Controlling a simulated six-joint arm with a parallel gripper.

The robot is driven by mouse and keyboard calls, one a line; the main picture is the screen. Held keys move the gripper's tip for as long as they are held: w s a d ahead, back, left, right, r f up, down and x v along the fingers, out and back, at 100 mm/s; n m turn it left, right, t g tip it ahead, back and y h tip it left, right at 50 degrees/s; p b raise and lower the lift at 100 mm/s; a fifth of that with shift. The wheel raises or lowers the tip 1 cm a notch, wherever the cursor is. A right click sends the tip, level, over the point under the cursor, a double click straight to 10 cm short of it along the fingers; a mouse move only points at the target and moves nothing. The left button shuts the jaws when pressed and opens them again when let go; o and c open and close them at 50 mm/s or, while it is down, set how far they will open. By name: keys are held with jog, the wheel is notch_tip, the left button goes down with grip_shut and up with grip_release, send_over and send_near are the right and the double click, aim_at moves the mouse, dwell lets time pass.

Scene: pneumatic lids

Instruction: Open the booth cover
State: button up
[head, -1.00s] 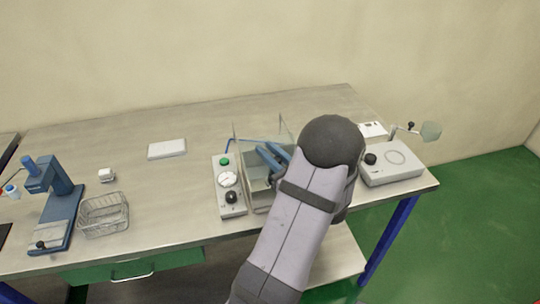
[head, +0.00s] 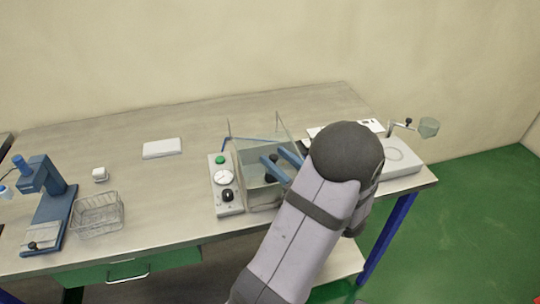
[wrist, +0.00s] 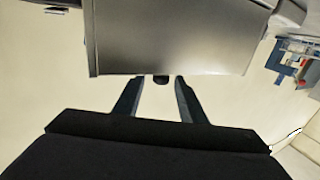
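The booth (head: 262,185) is a clear-walled box with a grey frame, right of a grey control box (head: 226,200). A clear pane (head: 258,128) stands up at its back; I cannot tell whether it is the cover or a wall. My gripper (head: 272,162) reaches over the booth from the right, its two blue fingers apart. In the wrist view my gripper (wrist: 158,80) is open, with a small dark knob (wrist: 160,79) between its fingertips, at the edge of a grey panel (wrist: 170,40). No finger clearly touches the knob. My arm hides the booth's right side.
The control box carries a green button (head: 220,160), a gauge (head: 222,177) and a black knob (head: 227,194). A white device (head: 398,160) stands right of my arm. A wire basket (head: 98,214) and blue press (head: 50,200) are left.

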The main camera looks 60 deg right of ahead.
jog(key=shift+v, duration=0.85)
jog(key=shift+x, duration=1.7)
jog(key=shift+f, duration=0.1)
grip_shut()
jog(key=shift+w, duration=0.1)
